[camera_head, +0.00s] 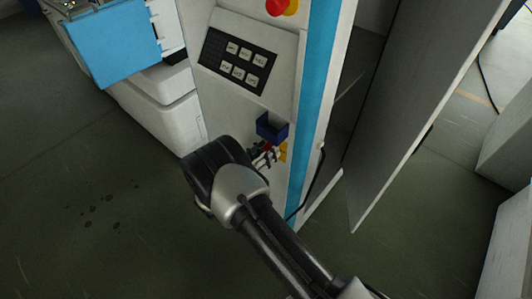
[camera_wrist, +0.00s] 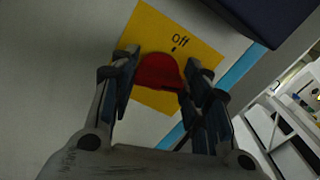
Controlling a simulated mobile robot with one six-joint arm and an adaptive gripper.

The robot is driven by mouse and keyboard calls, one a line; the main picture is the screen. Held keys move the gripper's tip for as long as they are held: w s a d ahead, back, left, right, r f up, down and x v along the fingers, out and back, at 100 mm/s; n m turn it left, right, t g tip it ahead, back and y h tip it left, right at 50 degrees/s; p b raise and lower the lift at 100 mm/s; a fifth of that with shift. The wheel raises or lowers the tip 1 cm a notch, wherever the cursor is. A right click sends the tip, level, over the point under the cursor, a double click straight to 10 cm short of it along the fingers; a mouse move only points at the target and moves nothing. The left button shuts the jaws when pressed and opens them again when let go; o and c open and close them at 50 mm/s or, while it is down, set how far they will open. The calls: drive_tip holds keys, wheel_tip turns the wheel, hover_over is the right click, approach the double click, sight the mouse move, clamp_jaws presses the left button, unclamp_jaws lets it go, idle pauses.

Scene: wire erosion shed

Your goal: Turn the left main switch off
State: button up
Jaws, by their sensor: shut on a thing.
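The main switch is a red knob (camera_wrist: 158,72) on a yellow plate (camera_wrist: 190,45) marked "Off", seen in the wrist view. My gripper (camera_wrist: 160,82) has its two fingers on either side of the red knob and is shut on it. In the head view my gripper (camera_head: 266,156) reaches the lower front of the machine panel, at the yellow plate (camera_head: 283,152). A bit of red shows between the fingers there; most of the knob is hidden by my gripper. I cannot tell the knob's exact angle.
A dark blue box (camera_head: 272,127) sits on the panel just above the switch. A button panel (camera_head: 238,60) and a red emergency knob (camera_head: 281,5) are higher up. A grey cabinet door (camera_head: 415,90) stands to the right.

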drive_tip(key=n+b, duration=0.1)
drive_tip(key=n, duration=0.6)
drive_tip(key=shift+w+a+f, duration=0.1)
drive_tip(key=shift+f, duration=0.05)
drive_tip(key=n, duration=0.7)
drive_tip(key=shift+f, duration=0.1)
drive_tip(key=shift+n, duration=0.3)
drive_tip(key=o, duration=1.1)
drive_tip(key=shift+c, duration=0.2)
drive_tip(key=shift+a, duration=0.1)
drive_tip(key=v, duration=1.2)
